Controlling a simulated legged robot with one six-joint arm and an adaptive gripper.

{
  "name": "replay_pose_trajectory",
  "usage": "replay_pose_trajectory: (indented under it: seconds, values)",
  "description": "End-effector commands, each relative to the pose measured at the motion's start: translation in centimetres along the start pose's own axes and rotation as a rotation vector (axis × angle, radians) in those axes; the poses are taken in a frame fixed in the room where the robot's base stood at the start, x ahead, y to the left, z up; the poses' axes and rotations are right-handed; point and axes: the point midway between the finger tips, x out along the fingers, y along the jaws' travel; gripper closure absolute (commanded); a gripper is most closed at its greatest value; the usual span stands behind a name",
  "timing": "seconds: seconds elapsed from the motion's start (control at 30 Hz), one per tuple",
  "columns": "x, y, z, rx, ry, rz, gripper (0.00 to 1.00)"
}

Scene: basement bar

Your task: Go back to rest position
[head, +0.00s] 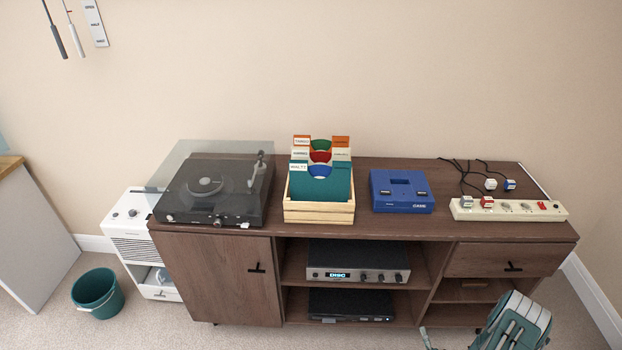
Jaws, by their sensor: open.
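The place shows no object that the task names. At the bottom right edge, in front of the cabinet, is a teal and pale grey jointed part that looks like part of my arm. A thin pale tip beside it at the bottom edge looks like part of my gripper (465,337), which is open. Nothing is seen held in it. Most of the gripper and the arm behind it is cut off by the bottom of the picture.
A brown cabinet (232,278) carries a turntable (208,190), a record crate (320,213), a blue console (402,191) and a power strip (508,209). An amplifier (358,262) sits inside. A green bucket (96,293) stands on the left floor.

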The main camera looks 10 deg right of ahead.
Motion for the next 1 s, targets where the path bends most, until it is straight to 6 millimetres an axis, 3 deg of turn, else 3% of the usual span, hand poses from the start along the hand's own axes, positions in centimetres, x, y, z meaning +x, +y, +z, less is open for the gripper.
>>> replay_pose_trajectory:
  seconds: [0.17, 0.37, 0.7, 1.0]
  values:
    - [2.6, -2.6, -2.2, -0.111, -0.038, 0.051, 0.29]
    - [6.5, -7.8, -5.4, -0.296, -0.095, 0.142, 0.29]
    - [10.6, -19.5, -8.7, -0.592, -0.173, 0.301, 0.29]
    - [10.5, -31.1, -9.1, -0.792, -0.230, 0.417, 0.29]
